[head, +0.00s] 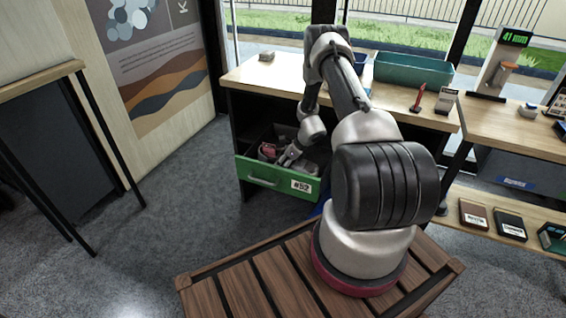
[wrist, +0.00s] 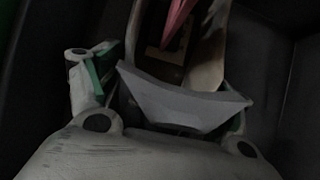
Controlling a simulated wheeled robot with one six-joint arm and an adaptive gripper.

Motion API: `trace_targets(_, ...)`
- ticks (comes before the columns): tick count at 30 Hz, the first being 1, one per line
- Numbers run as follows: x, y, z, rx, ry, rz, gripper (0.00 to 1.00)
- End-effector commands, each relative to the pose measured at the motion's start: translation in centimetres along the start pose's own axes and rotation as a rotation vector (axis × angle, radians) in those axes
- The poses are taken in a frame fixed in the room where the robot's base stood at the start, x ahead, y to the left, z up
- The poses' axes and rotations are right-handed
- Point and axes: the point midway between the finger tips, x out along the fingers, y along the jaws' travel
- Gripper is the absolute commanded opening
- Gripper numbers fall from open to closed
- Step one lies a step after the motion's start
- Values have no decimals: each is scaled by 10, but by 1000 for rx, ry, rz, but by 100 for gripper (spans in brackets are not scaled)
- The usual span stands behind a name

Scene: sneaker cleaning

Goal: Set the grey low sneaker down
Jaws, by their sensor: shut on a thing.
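My gripper (head: 288,158) reaches down into an open drawer with a green front (head: 262,180) marked #52. In the wrist view my gripper (wrist: 168,100) has its green-padded fingers on both sides of a pale grey curved piece, which I take to be part of the grey low sneaker (wrist: 180,106). It is shut on this piece. The sneaker lies low inside the dark drawer; whether it touches the floor of the drawer cannot be told. A red, pointed part (wrist: 178,22) shows just beyond the grey piece. In the head view my gripper hides much of the drawer's contents.
The drawer sits under a wooden counter (head: 262,77). On the counter are a teal bin (head: 414,71), a red upright tool (head: 417,99) and a small card stand (head: 446,101). Dark drawer walls stand close around my gripper. The carpet left of the drawer is clear.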

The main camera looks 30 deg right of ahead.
Motion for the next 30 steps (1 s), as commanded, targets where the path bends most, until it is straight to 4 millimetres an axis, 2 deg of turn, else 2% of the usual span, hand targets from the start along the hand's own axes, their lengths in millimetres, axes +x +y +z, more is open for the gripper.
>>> trace_targets(2,1,0,0,0,0,0,46)
trace_targets(3,2,0,-1,0,0,0,82)
trace_targets(6,1,0,-1,0,0,0,100)
trace_targets(20,-4,0,0,1,0,0,100)
trace_targets(23,-19,-1,1,1,0,-2,100)
trace_targets(30,-74,-1,1,1,-1,-2,100)
